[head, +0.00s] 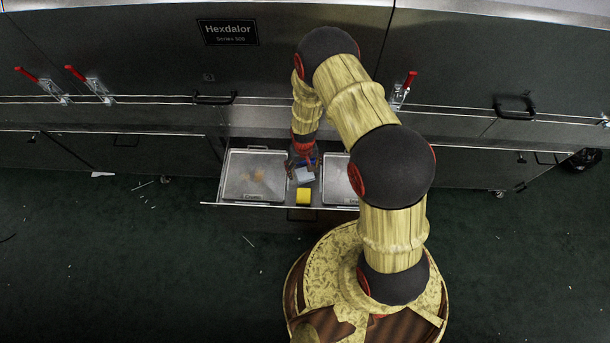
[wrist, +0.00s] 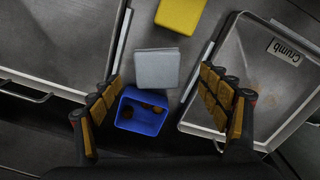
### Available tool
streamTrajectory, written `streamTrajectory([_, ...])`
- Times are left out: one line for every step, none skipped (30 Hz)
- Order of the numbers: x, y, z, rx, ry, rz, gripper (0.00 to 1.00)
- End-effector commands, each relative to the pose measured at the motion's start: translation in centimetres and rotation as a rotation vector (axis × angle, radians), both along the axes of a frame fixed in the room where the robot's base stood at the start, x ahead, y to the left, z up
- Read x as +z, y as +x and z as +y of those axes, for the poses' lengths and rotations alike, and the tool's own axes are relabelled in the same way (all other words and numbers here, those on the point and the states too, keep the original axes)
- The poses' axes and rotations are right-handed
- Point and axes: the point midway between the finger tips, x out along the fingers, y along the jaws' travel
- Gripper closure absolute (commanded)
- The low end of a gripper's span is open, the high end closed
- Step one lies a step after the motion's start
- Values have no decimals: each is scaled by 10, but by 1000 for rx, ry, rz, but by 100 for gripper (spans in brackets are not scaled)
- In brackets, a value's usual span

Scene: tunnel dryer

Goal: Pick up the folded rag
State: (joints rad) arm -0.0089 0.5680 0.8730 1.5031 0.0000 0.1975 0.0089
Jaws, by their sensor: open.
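The folded rag appears to be the light grey square (wrist: 157,68) in the wrist view, lying in the strip between two trays. It also shows in the head view (head: 305,175), partly hidden near my gripper. My gripper (wrist: 162,80) is open, with one finger on each side of the grey square and gaps on both sides. In the head view my gripper (head: 303,167) is over the pulled-out drawer. I cannot tell how far above the rag the fingertips are.
A blue open box (wrist: 142,111) stands close beside the rag, with brownish bits inside. A yellow block (wrist: 180,14) lies on the rag's other side.

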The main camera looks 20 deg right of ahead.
Motion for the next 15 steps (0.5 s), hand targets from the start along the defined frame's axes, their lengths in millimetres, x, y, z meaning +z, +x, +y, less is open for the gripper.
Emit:
streamTrajectory([-7,0,-1,-1,0,0,23])
streamTrajectory([-10,1,-2,-1,0,0,23])
streamTrajectory([-16,2,-3,-1,0,0,23])
streamTrajectory([-21,2,-4,-1,0,0,23])
streamTrajectory([-26,3,-5,-1,0,0,23])
streamTrajectory([-33,3,-6,-1,0,1,23])
streamTrajectory([-37,3,-6,0,0,1,23])
streamTrajectory([-40,3,-5,0,0,1,23])
streamTrajectory([-44,3,-5,0,0,0,23])
streamTrajectory([-46,3,-5,0,-1,-1,23])
streamTrajectory([-47,3,-5,0,-1,-1,23])
streamTrajectory([-48,4,-5,0,-1,-1,23])
streamTrajectory([-47,4,-5,0,-1,-2,23])
streamTrajectory([-47,4,-5,0,-1,-2,23])
streamTrajectory([-46,4,-5,0,-1,-2,23])
